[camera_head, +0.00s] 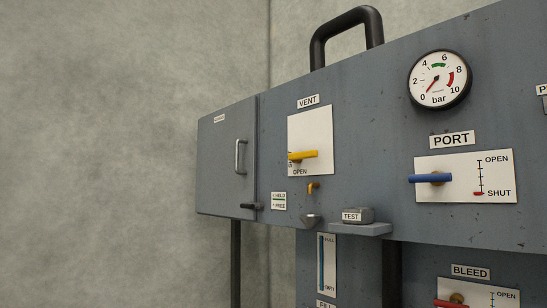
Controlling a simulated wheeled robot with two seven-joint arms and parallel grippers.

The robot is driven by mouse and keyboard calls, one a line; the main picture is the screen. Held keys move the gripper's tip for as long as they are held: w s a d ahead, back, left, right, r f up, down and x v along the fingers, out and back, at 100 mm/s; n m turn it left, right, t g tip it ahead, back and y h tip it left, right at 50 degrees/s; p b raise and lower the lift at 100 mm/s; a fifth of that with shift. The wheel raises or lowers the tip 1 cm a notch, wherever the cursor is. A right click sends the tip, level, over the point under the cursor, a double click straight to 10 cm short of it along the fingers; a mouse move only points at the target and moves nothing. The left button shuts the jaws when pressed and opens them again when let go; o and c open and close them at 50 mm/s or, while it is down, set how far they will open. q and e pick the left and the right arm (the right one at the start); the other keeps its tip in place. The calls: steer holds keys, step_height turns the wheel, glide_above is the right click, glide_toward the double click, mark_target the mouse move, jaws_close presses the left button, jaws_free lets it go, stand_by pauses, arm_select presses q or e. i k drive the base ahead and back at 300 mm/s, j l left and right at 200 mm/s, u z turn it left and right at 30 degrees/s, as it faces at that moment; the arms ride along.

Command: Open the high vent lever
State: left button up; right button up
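The vent lever (302,155) is a yellow handle on a white plate (317,128) under the VENT label (308,101). It lies about horizontal, its left end near the plate's left edge. The word OPEN is printed at the bottom of the plate, below the lever. Part of the plate's scale is hidden behind the lever. Neither of my grippers is in view.
A blue PORT lever (430,178) and a gauge (439,79) are to the right. Below the vent plate are a small brass part (313,187), a HOLD/FREE label (279,201) and a TEST block (357,215) on a ledge. A handled door (222,180) is left.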

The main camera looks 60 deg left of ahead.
mark_target(296, 157)
steer(key=u, duration=1.6)
